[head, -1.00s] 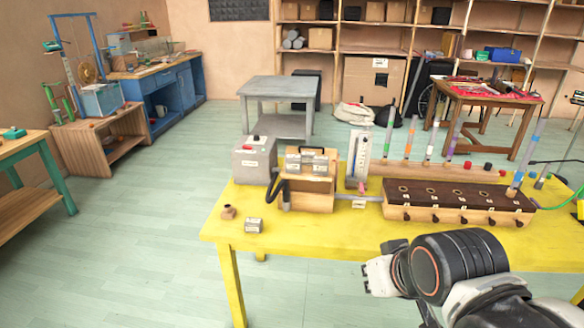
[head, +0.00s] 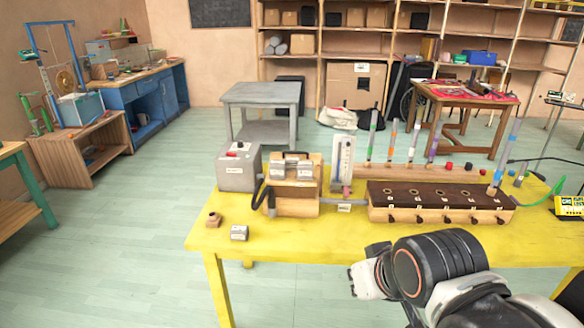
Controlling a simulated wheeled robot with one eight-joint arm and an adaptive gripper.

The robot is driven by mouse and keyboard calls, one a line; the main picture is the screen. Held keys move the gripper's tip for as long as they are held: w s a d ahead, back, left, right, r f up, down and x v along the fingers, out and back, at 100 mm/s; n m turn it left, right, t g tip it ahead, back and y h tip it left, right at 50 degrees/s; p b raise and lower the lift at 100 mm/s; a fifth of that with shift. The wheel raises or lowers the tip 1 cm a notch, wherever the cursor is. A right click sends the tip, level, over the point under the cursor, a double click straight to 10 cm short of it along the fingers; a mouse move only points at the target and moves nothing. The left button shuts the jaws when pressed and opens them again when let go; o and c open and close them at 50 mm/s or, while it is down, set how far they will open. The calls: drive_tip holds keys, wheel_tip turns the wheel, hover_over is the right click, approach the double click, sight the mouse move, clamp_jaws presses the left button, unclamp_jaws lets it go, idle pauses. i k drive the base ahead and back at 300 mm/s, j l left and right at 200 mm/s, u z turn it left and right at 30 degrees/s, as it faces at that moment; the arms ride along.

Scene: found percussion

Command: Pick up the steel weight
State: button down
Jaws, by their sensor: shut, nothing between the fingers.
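A small grey metal block with a pale label (head: 239,233), which looks like the steel weight, sits on the front left of the yellow table (head: 330,246). Two more grey labelled blocks (head: 291,168) lie on top of a wooden box with a handle. My gripper (head: 362,281) shows only in part at the end of my arm, at the table's front edge. It is shut and empty, to the right of the small block and apart from it. Its fingertips are hard to make out.
A small brown pot (head: 213,220) stands just left of the small block. Behind are a grey box (head: 238,170) and a hose. A long wooden chest (head: 440,200) and upright tubes fill the right of the table. The front middle of the tabletop is clear.

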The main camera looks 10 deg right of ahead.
sight(291, 162)
drive_tip(key=i+z, duration=0.2)
drive_tip(key=i, duration=0.55)
drive_tip(key=i+z, duration=0.25)
drive_tip(key=i, duration=0.55)
